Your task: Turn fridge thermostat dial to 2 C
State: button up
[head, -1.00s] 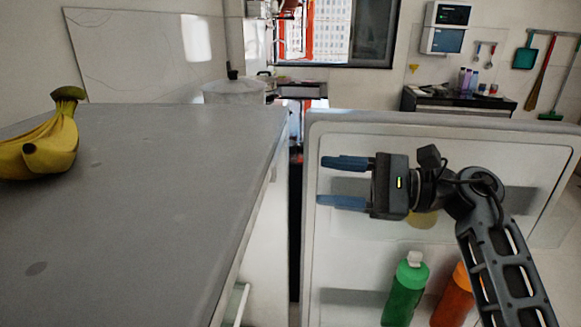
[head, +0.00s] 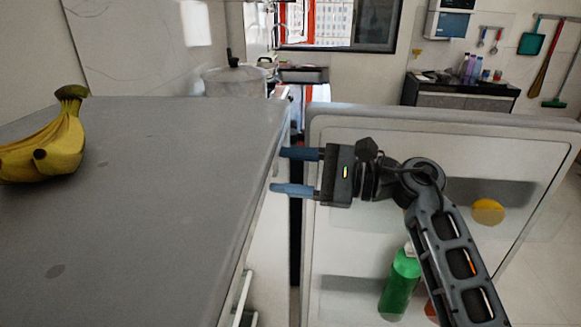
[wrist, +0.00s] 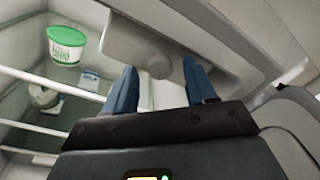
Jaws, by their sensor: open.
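The thermostat dial (wrist: 159,66) is a round, pale grey knob on a light housing (wrist: 120,42) under the fridge ceiling. It shows in the wrist view, between my two blue fingertips in the picture, and appears just beyond them, not gripped. I cannot read any marks or setting on it. My gripper (head: 281,171) is open and empty. In the head view it points left, in front of the open door, with its fingertips at the fridge's front edge. The dial is hidden in the head view.
The open fridge door (head: 335,125) stands behind my arm, holding a green bottle (head: 401,283) and a yellow round item (head: 488,211). Bananas (head: 50,150) lie on the fridge top (head: 150,220). Inside, a green-lidded tub (wrist: 67,46) sits on a shelf at left.

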jog(key=shift+c, duration=0.3)
grip_shut()
dwell(0.3)
jog(key=shift+m+b, duration=0.45)
jog(key=shift+m, duration=0.55)
jog(key=shift+m+h, duration=0.3)
jog(key=shift+m, duration=1.5)
jog(key=shift+o, duration=0.3)
grip_release()
